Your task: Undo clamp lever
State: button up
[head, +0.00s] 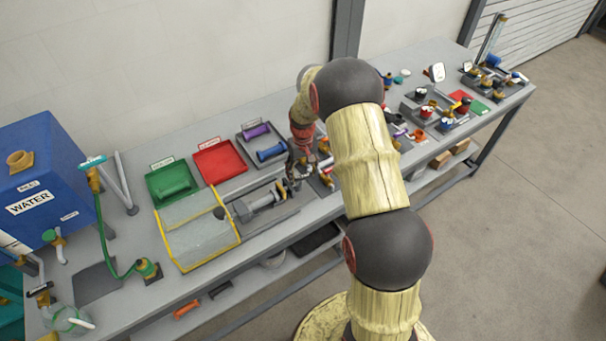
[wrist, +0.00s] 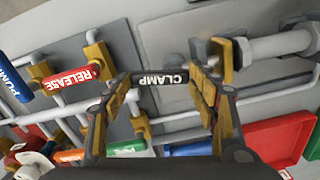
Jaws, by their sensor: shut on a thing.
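The clamp lever (wrist: 161,78) is a short black bar with white CLAMP lettering, in the upper middle of the wrist view. My gripper (wrist: 162,82) has one fingertip at each end of this bar and is shut on it. In the head view my gripper (head: 299,172) is low over the bench, at the right end of the grey fixture with the metal cylinder (head: 262,202). The clamp lever cannot be made out there; my gripper and wrist cover that spot.
A red RELEASE handle (wrist: 70,80) and a blue PUMP handle (wrist: 14,83) are left of the clamp lever. A metal rod with a nut (wrist: 280,45) is close on the right. Green (head: 172,182) and red trays (head: 219,161) and a clear yellow-edged guard (head: 198,228) stand nearby.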

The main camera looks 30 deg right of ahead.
jog(key=shift+w+n, duration=0.2)
jog(key=shift+n, duration=0.9)
jog(key=o, duration=1.2)
jog(key=shift+c, duration=0.2)
jog(key=shift+w+r, duration=0.1)
notch_tip(320, 180, up, 12)
